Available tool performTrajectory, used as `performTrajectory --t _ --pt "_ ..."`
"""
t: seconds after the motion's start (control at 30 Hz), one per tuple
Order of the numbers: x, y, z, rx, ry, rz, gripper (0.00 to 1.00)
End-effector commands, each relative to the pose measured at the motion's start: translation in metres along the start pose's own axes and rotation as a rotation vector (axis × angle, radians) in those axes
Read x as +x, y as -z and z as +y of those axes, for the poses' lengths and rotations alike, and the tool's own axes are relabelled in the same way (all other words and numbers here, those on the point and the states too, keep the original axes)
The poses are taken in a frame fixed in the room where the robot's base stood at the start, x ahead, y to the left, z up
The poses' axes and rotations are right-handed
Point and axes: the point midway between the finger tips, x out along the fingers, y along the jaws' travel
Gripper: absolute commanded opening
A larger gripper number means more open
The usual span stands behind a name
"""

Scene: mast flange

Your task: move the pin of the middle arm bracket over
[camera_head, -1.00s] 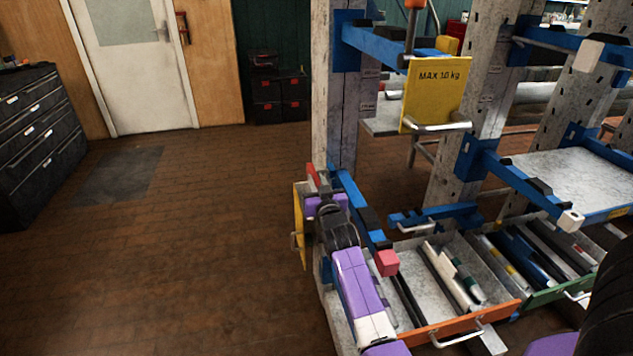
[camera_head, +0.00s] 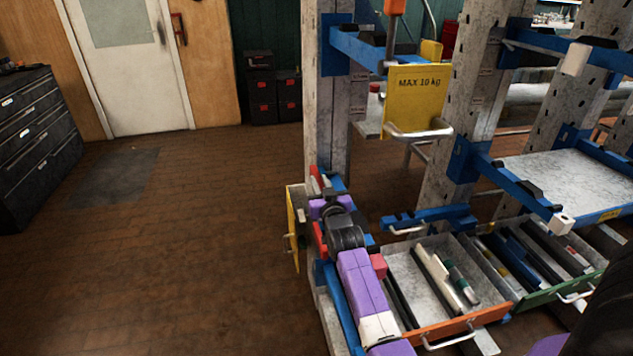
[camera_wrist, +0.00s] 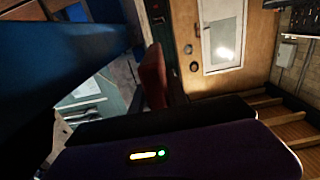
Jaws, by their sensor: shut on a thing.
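In the head view my gripper (camera_head: 322,192) is at the foot of the left mast, at the end of my purple and black arm. It is shut at a narrow red piece (camera_head: 314,180), which seems to be the pin; its lower part is hidden. In the wrist view the red piece (camera_wrist: 154,75) stands up beside the dark gripper parts, close to a dark blue bar (camera_wrist: 70,60). A blue arm bracket (camera_head: 342,310) runs low beside my arm, partly covered by it. I cannot tell how far the pin sits in its bracket.
A yellow MAX 10 kg plate (camera_head: 413,98) hangs from the upper blue arm (camera_head: 365,48). Another yellow plate (camera_head: 293,228) stands left of my gripper. An orange-fronted drawer (camera_head: 440,332) and a green-fronted one (camera_head: 560,290) lie to the right. The floor to the left is clear.

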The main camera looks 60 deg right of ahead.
Motion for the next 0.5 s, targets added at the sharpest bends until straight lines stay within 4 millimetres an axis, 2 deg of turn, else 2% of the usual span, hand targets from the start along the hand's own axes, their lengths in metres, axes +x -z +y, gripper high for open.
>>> performTrajectory --t 0.2,0.5 --pt "0.0 0.002 0.012 0.001 -0.004 0.0 0.0" --pt "-0.001 0.0 0.015 0.001 -0.007 0.001 0.0"
